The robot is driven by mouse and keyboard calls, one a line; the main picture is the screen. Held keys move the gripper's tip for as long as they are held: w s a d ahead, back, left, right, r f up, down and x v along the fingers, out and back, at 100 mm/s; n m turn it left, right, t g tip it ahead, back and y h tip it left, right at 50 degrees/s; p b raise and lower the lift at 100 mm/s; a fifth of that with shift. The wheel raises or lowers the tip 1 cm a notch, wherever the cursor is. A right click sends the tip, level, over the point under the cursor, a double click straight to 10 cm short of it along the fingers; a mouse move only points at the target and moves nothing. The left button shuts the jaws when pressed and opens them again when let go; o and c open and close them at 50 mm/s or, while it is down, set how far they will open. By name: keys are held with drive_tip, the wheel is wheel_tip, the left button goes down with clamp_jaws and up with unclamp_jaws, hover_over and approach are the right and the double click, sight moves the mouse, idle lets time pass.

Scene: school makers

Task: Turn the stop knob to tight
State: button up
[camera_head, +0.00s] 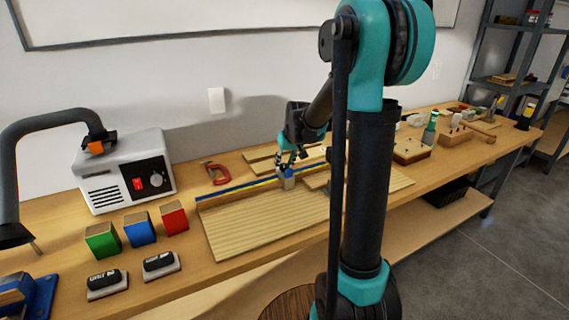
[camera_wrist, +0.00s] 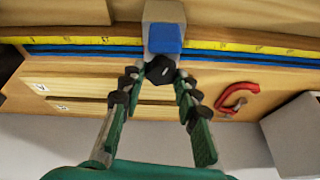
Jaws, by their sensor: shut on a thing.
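The stop block (camera_head: 287,183) is a small grey-blue piece sitting on the yellow and blue ruled fence (camera_head: 240,190) of the wooden jig board. In the wrist view the stop shows a pale body and a blue face (camera_wrist: 165,39). The dark, faceted stop knob (camera_wrist: 160,70) is at its near side. My gripper (camera_wrist: 158,80) has one fingertip on each side of the knob and is shut on it. In the head view my gripper (camera_head: 287,163) is just above the stop and hides the knob. The knob's tightness cannot be told.
A red clamp (camera_head: 214,174) lies left of the fence. A grey machine (camera_head: 125,172), coloured blocks (camera_head: 139,229) and two labelled black pieces (camera_head: 160,263) are further left. Wooden trays (camera_head: 411,149) and tools stand to the right. The board's front (camera_head: 262,230) is clear.

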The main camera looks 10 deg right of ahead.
drive_tip(key=o, duration=1.2)
drive_tip(key=shift+c, duration=0.2)
drive_tip(key=v, duration=1.2)
